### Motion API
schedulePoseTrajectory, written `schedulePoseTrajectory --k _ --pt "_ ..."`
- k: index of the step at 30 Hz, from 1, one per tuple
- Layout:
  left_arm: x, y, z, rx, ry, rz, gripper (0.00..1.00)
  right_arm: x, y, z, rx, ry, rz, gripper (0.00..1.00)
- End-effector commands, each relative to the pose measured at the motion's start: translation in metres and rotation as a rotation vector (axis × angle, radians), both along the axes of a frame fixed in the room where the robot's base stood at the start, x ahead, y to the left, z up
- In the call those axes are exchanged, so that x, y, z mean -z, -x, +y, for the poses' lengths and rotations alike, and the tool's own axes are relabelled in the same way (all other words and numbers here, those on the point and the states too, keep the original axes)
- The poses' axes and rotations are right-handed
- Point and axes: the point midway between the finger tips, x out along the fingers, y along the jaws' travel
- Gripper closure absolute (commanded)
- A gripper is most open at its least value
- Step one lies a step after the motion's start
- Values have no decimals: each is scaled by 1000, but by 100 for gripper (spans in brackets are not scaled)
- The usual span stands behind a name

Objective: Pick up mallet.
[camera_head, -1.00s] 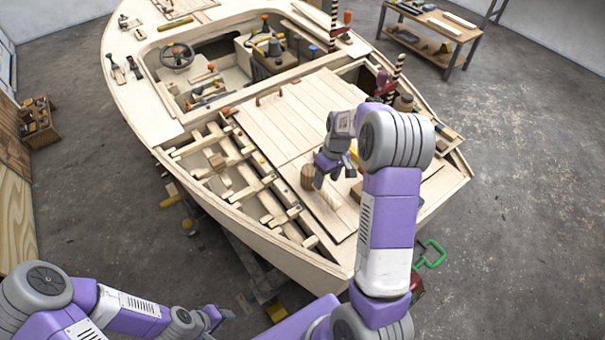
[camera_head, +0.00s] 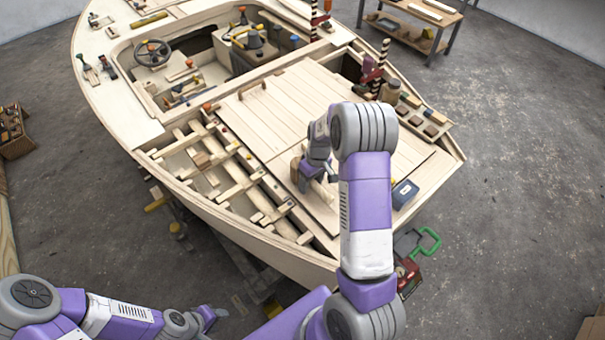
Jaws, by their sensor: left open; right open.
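The mallet (camera_head: 295,168) lies on the pale plank deck of the boat. Only part of its round wooden head shows, at the left of my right gripper; the rest is hidden behind the gripper. My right gripper (camera_head: 314,181) is open, pointing down at the deck with its fingers right at the mallet head. I cannot tell whether the head is between the fingers or they touch it. My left gripper (camera_head: 216,316) is open and low in front of the hull, far from the mallet.
A dark blue box (camera_head: 404,194) sits on the deck right of my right arm. Open ribbed framing (camera_head: 235,175) lies left of the deck. A jar (camera_head: 390,91) and small blocks line the far right edge. A red toolbox (camera_head: 408,277) stands on the floor.

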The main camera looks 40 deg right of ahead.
Motion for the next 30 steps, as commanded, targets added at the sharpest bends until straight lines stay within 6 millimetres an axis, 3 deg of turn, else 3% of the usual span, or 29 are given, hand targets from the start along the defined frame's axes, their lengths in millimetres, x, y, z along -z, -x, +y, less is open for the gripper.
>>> schedulePoseTrajectory --k 2,13,22,30 --pt "0 0 0 0 0 0 57 0 0 0 0 0 0 44" --pt "0 0 0 0 0 0 57 -1 0 0 0 0 0 100" --pt "-1 0 0 0 0 0 57 -7 -1 0 0 1 -4 100" --pt "-12 0 0 0 0 0 57 -57 -2 0 0 0 -7 100"
